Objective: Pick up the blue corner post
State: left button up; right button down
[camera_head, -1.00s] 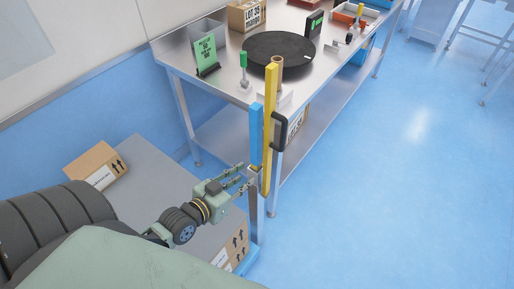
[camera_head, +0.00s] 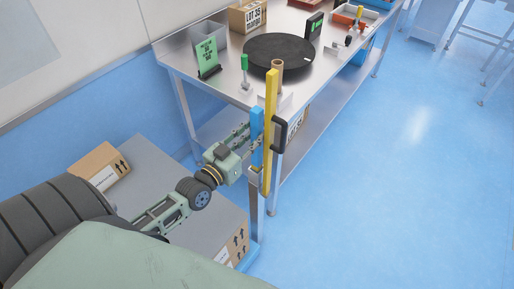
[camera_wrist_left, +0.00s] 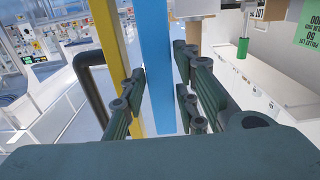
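The blue corner post (camera_head: 256,122) stands upright at the near corner of the cart, close beside a taller yellow post (camera_head: 271,110). My left gripper (camera_head: 253,138) is open at the height of the blue post. In the left wrist view the blue post (camera_wrist_left: 157,65) shows between the two spread fingers of my left gripper (camera_wrist_left: 162,90), with a gap visible around it. I cannot tell whether a finger touches it. The yellow post (camera_wrist_left: 108,45) shows beyond the left finger there. My right gripper is not in view.
A black handle (camera_head: 281,134) sits right of the yellow post. A steel table (camera_head: 215,85) behind holds a black turntable (camera_head: 279,53), a green sign (camera_head: 207,57) and a carton (camera_head: 247,17). A cardboard box (camera_head: 100,165) lies on the grey cart deck. Floor at right is clear.

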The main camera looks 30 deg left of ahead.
pick_arm(q)
jog(key=shift+w, duration=0.15)
grip_shut()
dwell(0.5)
